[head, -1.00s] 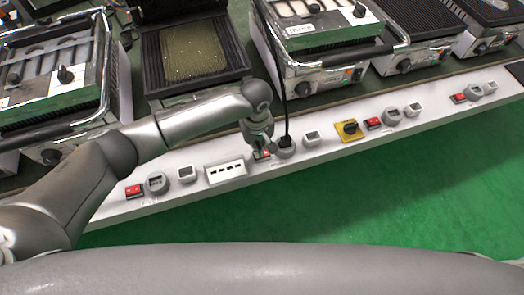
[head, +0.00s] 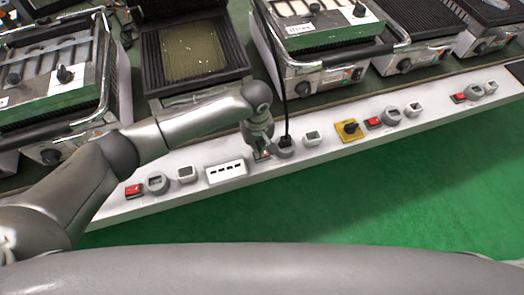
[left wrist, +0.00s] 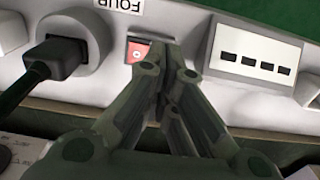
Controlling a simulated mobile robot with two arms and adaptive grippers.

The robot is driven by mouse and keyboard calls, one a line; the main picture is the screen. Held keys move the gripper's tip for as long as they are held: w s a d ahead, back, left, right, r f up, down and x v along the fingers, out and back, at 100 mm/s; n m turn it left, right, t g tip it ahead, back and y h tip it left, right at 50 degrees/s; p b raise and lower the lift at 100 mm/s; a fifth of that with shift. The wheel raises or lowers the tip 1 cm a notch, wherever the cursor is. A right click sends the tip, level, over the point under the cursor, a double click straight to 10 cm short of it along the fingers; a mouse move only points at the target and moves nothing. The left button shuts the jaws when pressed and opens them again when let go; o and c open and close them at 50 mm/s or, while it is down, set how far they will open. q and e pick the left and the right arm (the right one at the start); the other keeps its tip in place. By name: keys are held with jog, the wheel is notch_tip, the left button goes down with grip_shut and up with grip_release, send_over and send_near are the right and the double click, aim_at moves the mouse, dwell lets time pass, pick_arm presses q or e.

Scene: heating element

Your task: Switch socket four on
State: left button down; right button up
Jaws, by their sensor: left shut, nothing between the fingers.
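The red switch of socket four (left wrist: 137,50) shows in the left wrist view below the label "FOUR" (left wrist: 120,5). My left gripper (left wrist: 160,48) is shut and empty, its fingertips at the right part of the switch and covering some of it. I cannot tell whether they touch it. In the head view my left gripper (head: 260,150) hangs down over this switch, which is mostly hidden. The round grey socket four (left wrist: 72,42) is beside the switch, with a black plug (left wrist: 50,62) in it; the socket also shows in the head view (head: 285,152). My right gripper is not in view.
A white panel with several slots (head: 226,171) is left of the switch in the head view. A yellow rotary switch (head: 349,130) and other red switches (head: 373,121) line the white ledge. Contact grills (head: 315,60) stand behind. The green floor in front is clear.

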pick_arm(q)
jog(key=shift+f+b, duration=0.35)
jog(key=shift+f, duration=0.65)
dwell(0.3)
notch_tip(320, 180, up, 3)
jog(key=p, duration=0.3)
jog(key=shift+f, duration=0.2)
notch_tip(320, 180, up, 4)
jog(key=p, duration=0.5)
jog(key=shift+r, duration=0.1)
jog(key=shift+r+p, duration=0.2)
jog(key=shift+p, duration=0.3)
